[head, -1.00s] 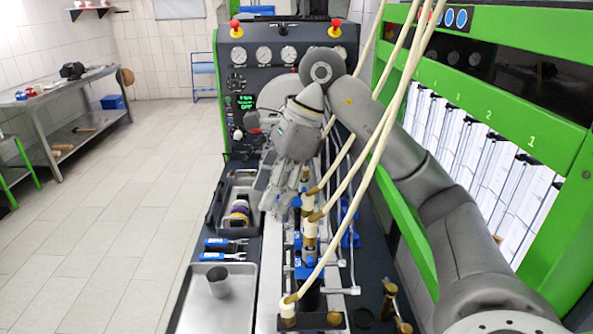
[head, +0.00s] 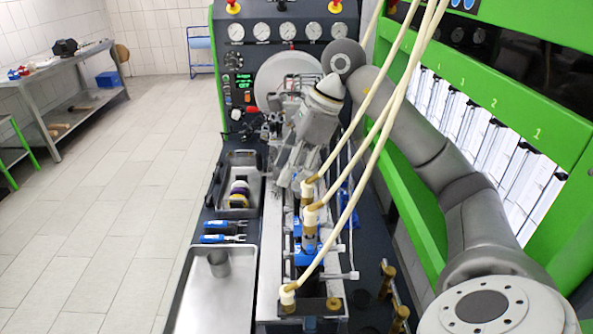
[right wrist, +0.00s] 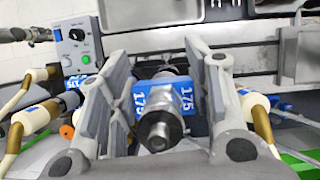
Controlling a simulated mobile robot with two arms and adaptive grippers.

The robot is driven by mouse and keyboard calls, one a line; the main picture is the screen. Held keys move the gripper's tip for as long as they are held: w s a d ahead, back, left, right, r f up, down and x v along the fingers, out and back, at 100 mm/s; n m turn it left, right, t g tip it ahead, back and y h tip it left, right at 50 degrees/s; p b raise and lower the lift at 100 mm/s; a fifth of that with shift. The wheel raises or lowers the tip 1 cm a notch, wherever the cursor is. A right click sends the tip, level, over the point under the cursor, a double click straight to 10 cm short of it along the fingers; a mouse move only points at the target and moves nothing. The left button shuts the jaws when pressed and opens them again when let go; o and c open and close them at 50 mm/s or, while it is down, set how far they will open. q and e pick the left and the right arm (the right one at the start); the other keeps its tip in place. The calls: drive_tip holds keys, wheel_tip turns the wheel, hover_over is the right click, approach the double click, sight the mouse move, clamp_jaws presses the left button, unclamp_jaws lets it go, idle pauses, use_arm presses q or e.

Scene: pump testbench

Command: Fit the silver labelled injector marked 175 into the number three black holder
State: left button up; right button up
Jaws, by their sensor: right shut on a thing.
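My right gripper (head: 288,178) is over the far part of the bench's holder row, fingers tilted down. In the right wrist view the right gripper (right wrist: 160,62) is shut on the silver injector (right wrist: 157,128). Its blue label reads 175, and it sits between the two fingers with its round end toward the camera. In the head view the gripper hides the injector. The holder row (head: 308,262) runs down the bench, with blue-labelled units and pale hoses on it. I cannot tell which holder is number three; the gripper covers the far part. My left gripper is not in view.
Pale hoses (head: 375,150) hang across the right side of the row. A metal tray (head: 183,318) with a grey cup (head: 218,263), blue-handled wrenches (head: 222,238) and a dark bin (head: 222,200) lie left of it. The gauge panel (head: 300,45) stands behind.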

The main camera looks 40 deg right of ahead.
drive_tip(key=shift+s+d+f, duration=0.25)
drive_tip(key=shift+d+f, duration=0.25)
drive_tip(key=shift+f, duration=0.25)
drive_tip(key=shift+f+b, duration=0.8)
drive_tip(key=shift+f, duration=0.4)
drive_tip(key=shift+f+b, duration=0.35)
drive_tip(key=shift+a, duration=0.1)
